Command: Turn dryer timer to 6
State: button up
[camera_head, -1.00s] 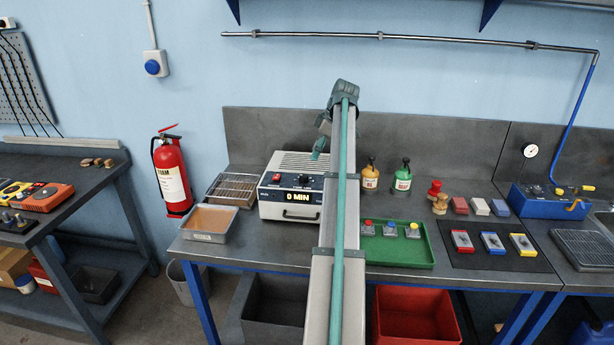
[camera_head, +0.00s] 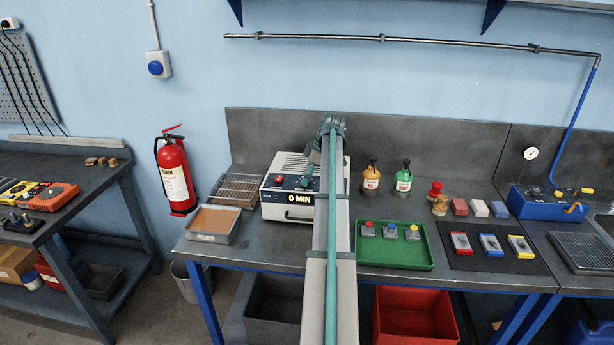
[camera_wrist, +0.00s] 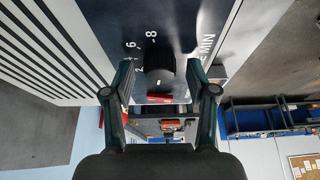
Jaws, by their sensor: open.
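A small pale mark shows on the knob's lower part in the wrist view. My gripper (camera_wrist: 162,68) is open, with one finger on each side of the knob in the picture. I cannot tell whether either finger touches it.
A wire rack (camera_head: 235,188) and a tray with brown contents (camera_head: 207,238) stand left of the dryer. Right of my arm are yellow and green bottles (camera_head: 403,178) and a green tray (camera_head: 398,255).

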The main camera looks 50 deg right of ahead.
grip_shut()
